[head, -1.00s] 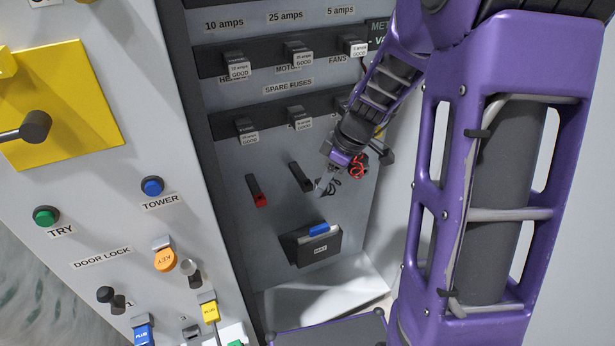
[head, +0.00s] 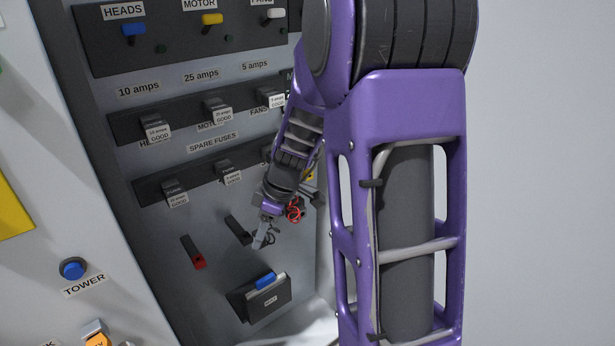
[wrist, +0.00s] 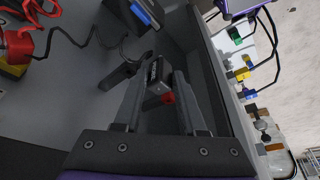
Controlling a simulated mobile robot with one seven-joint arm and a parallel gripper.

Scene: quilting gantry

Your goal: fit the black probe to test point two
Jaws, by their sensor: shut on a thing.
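My gripper (wrist: 165,76) is shut on a small dark block with a grey end and a tiny label, seemingly the black probe (wrist: 157,82). A thin black lead (wrist: 86,45) runs from the red-and-yellow corner toward a spot near it. In the head view my gripper (head: 262,238) is close to the panel, just right of a black stub (head: 238,230). That stub also shows in the wrist view (wrist: 118,74), left of the fingers. A red stub (head: 193,252) is further left; its red end (wrist: 168,98) shows between the fingers. I cannot read which point is test point two.
Fuse rows (head: 218,112) are above. Red coiled lead (head: 295,209) hangs beside my wrist. The door panel (head: 50,200) stands at left.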

